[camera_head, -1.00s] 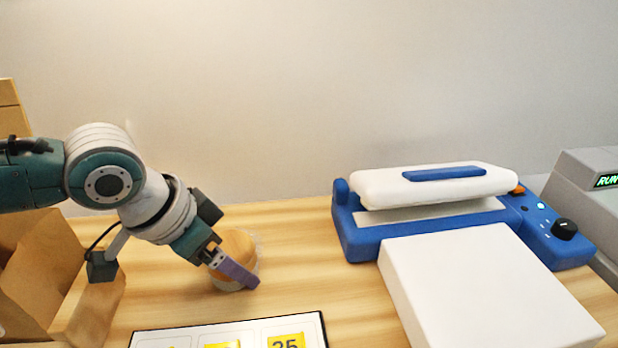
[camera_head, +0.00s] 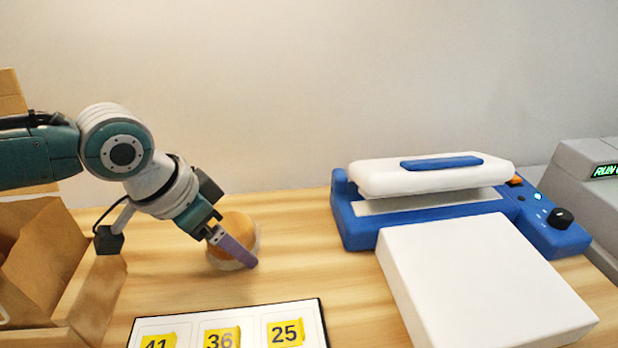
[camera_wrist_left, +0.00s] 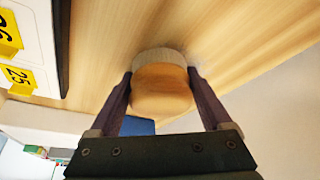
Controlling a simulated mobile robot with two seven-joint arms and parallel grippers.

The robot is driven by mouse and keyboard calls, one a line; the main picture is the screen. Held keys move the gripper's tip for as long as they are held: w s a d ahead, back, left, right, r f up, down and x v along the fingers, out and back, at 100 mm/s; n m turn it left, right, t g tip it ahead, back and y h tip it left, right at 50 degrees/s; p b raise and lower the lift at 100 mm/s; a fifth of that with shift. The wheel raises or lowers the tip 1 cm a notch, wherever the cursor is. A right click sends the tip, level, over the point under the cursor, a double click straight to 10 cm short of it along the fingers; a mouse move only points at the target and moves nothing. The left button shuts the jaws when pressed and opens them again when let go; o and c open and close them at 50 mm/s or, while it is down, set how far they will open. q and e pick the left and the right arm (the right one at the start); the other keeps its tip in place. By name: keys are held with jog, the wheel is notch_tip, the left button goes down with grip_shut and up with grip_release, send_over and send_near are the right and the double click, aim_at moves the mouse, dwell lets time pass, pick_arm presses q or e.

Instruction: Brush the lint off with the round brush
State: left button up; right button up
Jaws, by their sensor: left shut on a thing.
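The round brush has an orange-brown wooden top and a pale bristle rim; it stands on the wooden counter in the head view (camera_head: 243,228). My left gripper (camera_head: 240,258) is shut on the brush, its purple fingers on either side of it. The left wrist view shows the brush (camera_wrist_left: 160,85) between the two fingertips (camera_wrist_left: 160,77), with the pale bristle end facing the counter. I cannot tell whether the bristles touch the counter. My right gripper is not in view.
A white block (camera_head: 480,275) and a blue-and-white press (camera_head: 365,232) stand to the right. A grey machine (camera_head: 580,175) is at the far right. A brown paper bag (camera_head: 45,255) stands at the left.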

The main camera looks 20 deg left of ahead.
aim_at(229, 219)
pick_arm(q)
jog(key=shift+w+a+r+b, duration=0.1)
jog(key=shift+w+a+b, duration=0.5)
jog(key=shift+w, duration=0.25)
jog(key=shift+w+a+r+b, duration=0.1)
jog(key=shift+w+a+b, duration=0.35)
jog(key=shift+w+b, duration=0.3)
jog(key=w+b, duration=0.1)
jog(key=w+a+b, duration=0.1)
jog(key=b, duration=0.1)
jog(key=shift+w+a+f, duration=0.2)
jog(key=shift+w+f, duration=0.05)
jog(key=shift+f, duration=0.1)
jog(key=shift+w+a+r+b, duration=0.2)
jog(key=shift+w+a+b, duration=0.1)
jog(key=shift+w, duration=0.15)
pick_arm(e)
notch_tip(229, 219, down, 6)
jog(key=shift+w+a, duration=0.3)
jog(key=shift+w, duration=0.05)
pick_arm(q)
notch_tip(229, 219, up, 6)
jog(key=p, duration=0.6)
jog(key=shift+p, duration=0.35)
jog(key=shift+s+d, duration=0.1)
jog(key=shift+s, duration=0.05)
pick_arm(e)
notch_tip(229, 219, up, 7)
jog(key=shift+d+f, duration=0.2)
